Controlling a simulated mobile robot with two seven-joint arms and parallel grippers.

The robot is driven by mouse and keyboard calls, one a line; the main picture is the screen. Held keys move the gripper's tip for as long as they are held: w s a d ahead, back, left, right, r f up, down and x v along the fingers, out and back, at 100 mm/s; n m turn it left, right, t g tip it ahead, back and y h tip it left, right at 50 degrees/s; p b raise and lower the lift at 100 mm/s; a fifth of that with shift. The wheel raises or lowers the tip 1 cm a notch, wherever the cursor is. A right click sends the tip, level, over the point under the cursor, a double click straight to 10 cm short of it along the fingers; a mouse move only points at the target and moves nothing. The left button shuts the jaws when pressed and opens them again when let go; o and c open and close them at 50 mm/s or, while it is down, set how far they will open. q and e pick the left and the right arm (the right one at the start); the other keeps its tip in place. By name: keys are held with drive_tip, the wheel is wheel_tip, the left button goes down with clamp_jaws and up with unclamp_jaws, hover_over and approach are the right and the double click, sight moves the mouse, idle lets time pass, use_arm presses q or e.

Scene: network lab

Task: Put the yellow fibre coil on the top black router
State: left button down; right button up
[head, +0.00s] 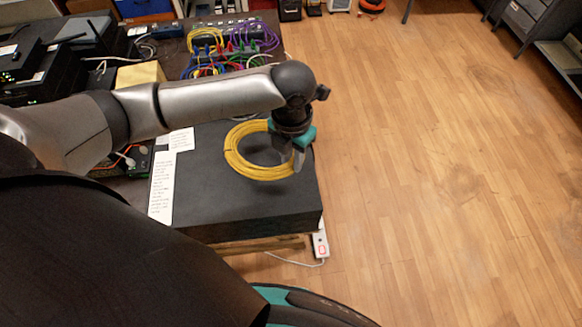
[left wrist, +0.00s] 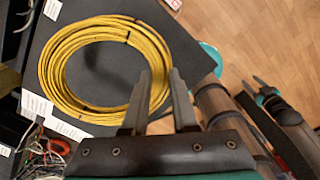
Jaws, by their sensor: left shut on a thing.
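The yellow fibre coil (head: 234,157) is a flat ring over the dark slab at the table's near right corner. My left gripper (head: 298,158) is shut on the coil's right side. In the left wrist view, the coil (left wrist: 55,65) passes between the two fingers (left wrist: 160,100). A shadow below it suggests a small gap above the slab; contact is hard to tell. Black routers (head: 40,88) are stacked at the upper left of the head view, one with an antenna; my arm partly hides that area. My right gripper (left wrist: 262,90) shows small in the left wrist view.
The dark slab (head: 215,205) carries white paper labels (head: 161,188). Behind my arm are a patch panel with coloured cables (head: 215,45) and a yellowish box (head: 140,74). A white power strip (head: 320,240) lies on the floor. The wooden floor at right is clear.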

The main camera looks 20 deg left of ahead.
sight(292, 178)
use_arm(q)
drive_tip(key=shift+f, duration=2.5)
drive_tip(key=shift+b, duration=0.3)
drive_tip(key=shift+f, duration=0.15)
drive_tip(key=c, duration=0.7)
unclamp_jaws()
wheel_tip(292, 178, up, 12)
drive_tip(key=shift+r+p, duration=0.2)
drive_tip(key=shift+p, duration=0.55)
